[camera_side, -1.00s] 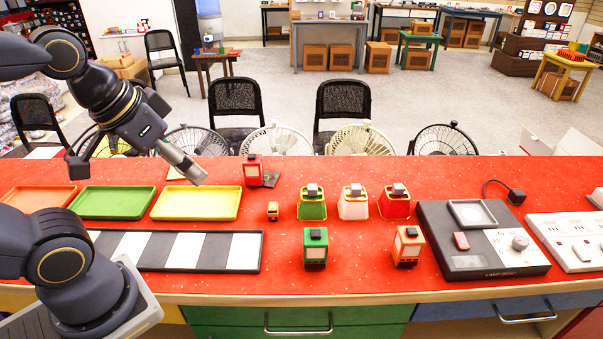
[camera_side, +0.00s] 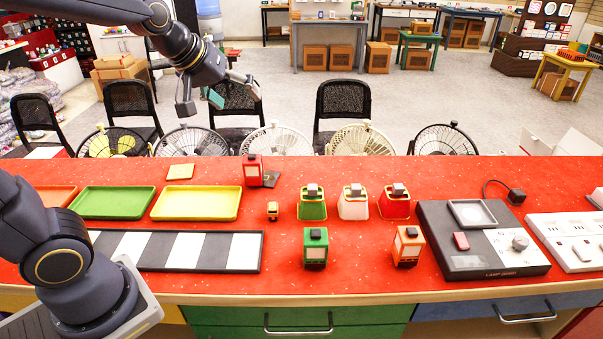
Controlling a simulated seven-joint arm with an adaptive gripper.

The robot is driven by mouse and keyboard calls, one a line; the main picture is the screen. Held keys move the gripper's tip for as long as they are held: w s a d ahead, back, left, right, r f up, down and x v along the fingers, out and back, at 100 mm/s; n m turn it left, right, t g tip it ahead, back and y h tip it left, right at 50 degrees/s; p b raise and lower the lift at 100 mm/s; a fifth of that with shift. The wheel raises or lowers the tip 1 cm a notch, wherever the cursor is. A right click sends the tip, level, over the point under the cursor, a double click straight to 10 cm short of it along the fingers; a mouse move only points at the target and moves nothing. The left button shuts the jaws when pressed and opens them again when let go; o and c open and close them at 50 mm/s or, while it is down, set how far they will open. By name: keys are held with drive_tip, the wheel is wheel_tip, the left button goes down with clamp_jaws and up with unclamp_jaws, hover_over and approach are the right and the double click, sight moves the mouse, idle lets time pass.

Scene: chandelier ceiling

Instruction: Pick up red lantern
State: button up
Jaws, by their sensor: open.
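The red lantern (camera_side: 252,170) stands upright near the back edge of the red counter, with a pale panel on its front. My gripper (camera_side: 220,100) is open and empty, raised above and slightly left of the red lantern, clear of the counter. Its fingers are spread apart, with a teal pad showing on one. A green lantern (camera_side: 315,248) and an orange lantern (camera_side: 407,246) stand nearer the front.
Green, white and red holders (camera_side: 395,205) stand in a row right of centre. A yellow tray (camera_side: 162,203), a green tray (camera_side: 80,203) and a striped board (camera_side: 262,251) lie left. A black lamp-check box (camera_side: 433,237) sits right.

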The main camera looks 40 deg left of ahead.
drive_tip(key=w+a+f+n+g+y, duration=0.2)
drive_tip(key=w+a+f+y, duration=0.1)
drive_tip(key=w+a+f, duration=0.55)
drive_tip(key=g, duration=0.2)
approach(252, 157)
drive_tip(key=x, duration=0.8)
drive_tip(key=shift+x, duration=3.05)
drive_tip(key=shift+a, duration=0.2)
drive_tip(key=shift+c, duration=0.4)
drive_tip(key=shift+r, duration=0.15)
clamp_jaws()
